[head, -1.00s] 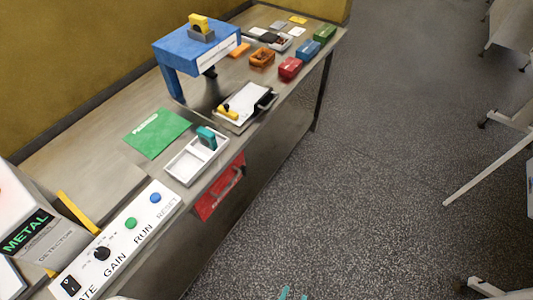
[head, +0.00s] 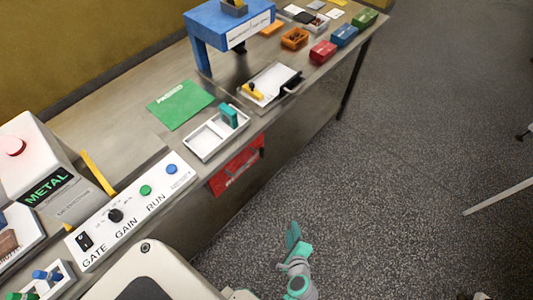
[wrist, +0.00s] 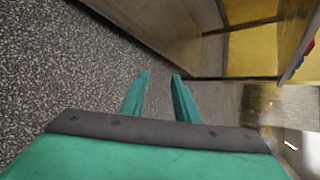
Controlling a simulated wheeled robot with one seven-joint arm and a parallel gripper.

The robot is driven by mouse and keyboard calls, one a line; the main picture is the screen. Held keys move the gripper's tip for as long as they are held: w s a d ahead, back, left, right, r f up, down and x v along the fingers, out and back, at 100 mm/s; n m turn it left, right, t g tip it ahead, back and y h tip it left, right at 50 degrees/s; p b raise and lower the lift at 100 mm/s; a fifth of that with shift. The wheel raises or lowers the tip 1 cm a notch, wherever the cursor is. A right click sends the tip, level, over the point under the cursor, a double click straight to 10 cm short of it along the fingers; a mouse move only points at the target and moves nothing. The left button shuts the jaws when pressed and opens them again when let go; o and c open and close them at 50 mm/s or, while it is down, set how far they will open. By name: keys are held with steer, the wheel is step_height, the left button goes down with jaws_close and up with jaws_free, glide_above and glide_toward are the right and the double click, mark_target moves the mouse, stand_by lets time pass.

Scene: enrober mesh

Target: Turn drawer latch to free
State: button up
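A yellow piece with a dark knob (head: 253,91), which looks like the latch, sits at the left end of a pale, dark-edged drawer or tray (head: 272,81) on the bench, in front of the blue stand. A handle (head: 292,87) shows at its right edge. The latch's exact turn is too small to tell. My gripper (head: 292,236) is over the floor in front of the bench, low in the head view and well apart from the latch. In the wrist view its two teal fingers (wrist: 161,76) are spread with nothing between them. The latch does not show there.
A red panel (head: 238,167) is on the bench front. A white two-part tray (head: 204,147) with a teal block (head: 229,115), a green sheet (head: 181,104) and a control panel (head: 131,212) lie along the bench. The blue stand (head: 222,27) rises behind.

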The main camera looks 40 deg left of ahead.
steer(key=w+a+r+m+g+y, duration=0.25)
steer(key=w+a+r+y, duration=0.2)
steer(key=w+a, duration=0.25)
steer(key=m+g+y, duration=0.1)
steer(key=g+y, duration=0.3)
steer(key=y, duration=0.3)
glide_toward(264, 151)
steer(key=shift+h, duration=0.25)
steer(key=a, duration=0.8)
steer(key=shift+w+a, duration=0.35)
jaws_close()
